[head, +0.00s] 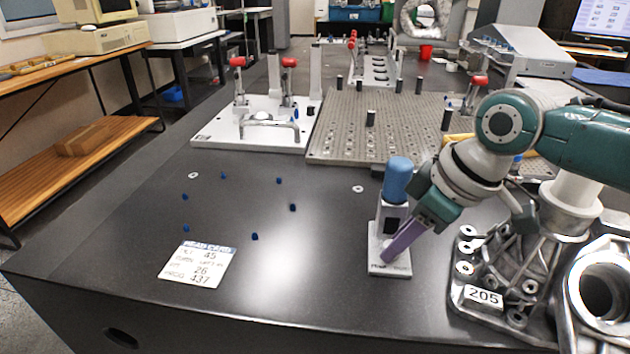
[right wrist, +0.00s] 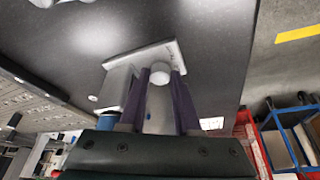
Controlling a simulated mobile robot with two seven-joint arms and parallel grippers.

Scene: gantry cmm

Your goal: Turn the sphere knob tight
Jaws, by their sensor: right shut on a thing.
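The sphere knob (right wrist: 160,72) is a pale round knob between the purple fingertips of my right gripper (head: 388,256) in the right wrist view. My right gripper is shut on it, with one finger on each side. In the head view the fingers hide the knob. The knob belongs to a small stand (head: 377,242) with a pale base plate and a blue cylinder (head: 398,178) on top. The stand is upright on the dark table. How tight the knob is cannot be seen. My left gripper is not in view.
A large metal casting (head: 500,270) labelled 205 stands close on the right. A perforated plate (head: 345,150) and a white clamp fixture (head: 215,132) lie behind. Several small blue pieces (head: 279,181) and a card (head: 198,264) lie on the left of the dark table (head: 320,290).

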